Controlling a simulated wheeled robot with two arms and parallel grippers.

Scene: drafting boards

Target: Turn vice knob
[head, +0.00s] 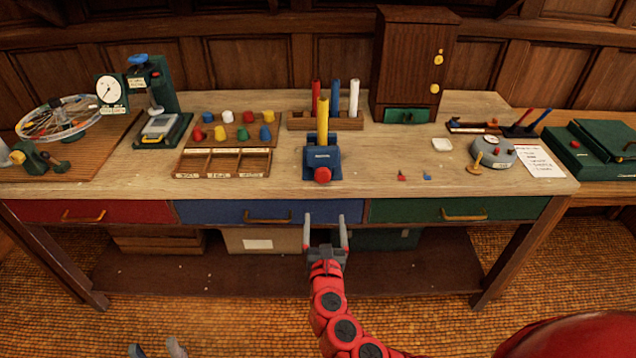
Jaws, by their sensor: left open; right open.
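The blue vice (318,156) stands near the front middle of the wooden workbench (400,165). A yellow rod (323,120) stands upright at it. The round red vice knob (322,175) faces me on the vice's front. My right gripper (324,222) is open and empty, with its two fingers pointing up in the picture toward the knob. It is in front of the blue drawer and apart from the knob. Only the fingertips of my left gripper (155,349) show at the bottom edge, spread apart, with nothing seen between them; the rest is out of frame.
A rack (300,121) with several coloured rods stands behind the vice. A sorting tray (190,162) and coloured pegs lie left of it. Small red and blue pieces (402,177) lie to the right. The blue drawer (235,211) has a protruding handle below the benchtop edge.

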